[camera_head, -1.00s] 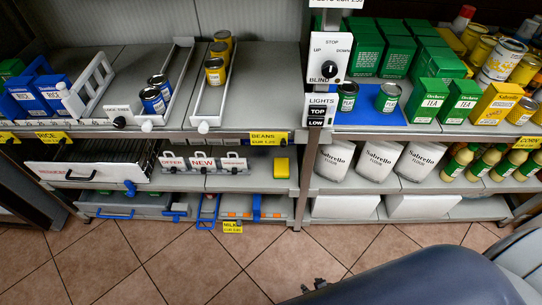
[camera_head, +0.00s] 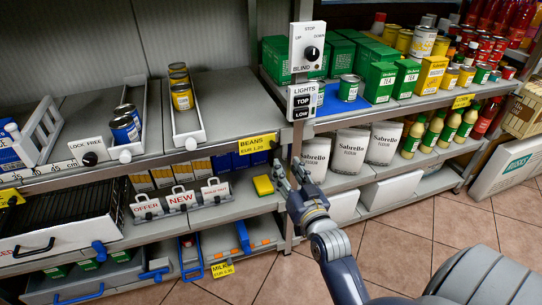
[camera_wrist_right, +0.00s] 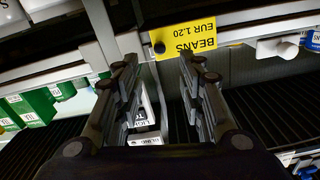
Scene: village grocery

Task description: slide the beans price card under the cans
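The yellow beans price card (camera_head: 258,143) sits on the shelf's front rail, right of the tray of yellow cans. It also shows upside down in the right wrist view (camera_wrist_right: 197,36). Yellow cans (camera_head: 181,92) stand in a line in a narrow white tray (camera_head: 187,138). Blue cans (camera_head: 123,130) stand in another tray to the left. My right gripper (camera_head: 290,172) is just below and right of the card. In the right wrist view its fingers (camera_wrist_right: 158,75) are apart and empty, with the card beyond the right finger. My left gripper is out of view.
A blind and lights switch post (camera_head: 303,75) rises just right of the card. A black knob (camera_head: 275,144) is at the card's right end. A yellow sponge-like block (camera_head: 263,185) lies on the shelf below, near the right gripper.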

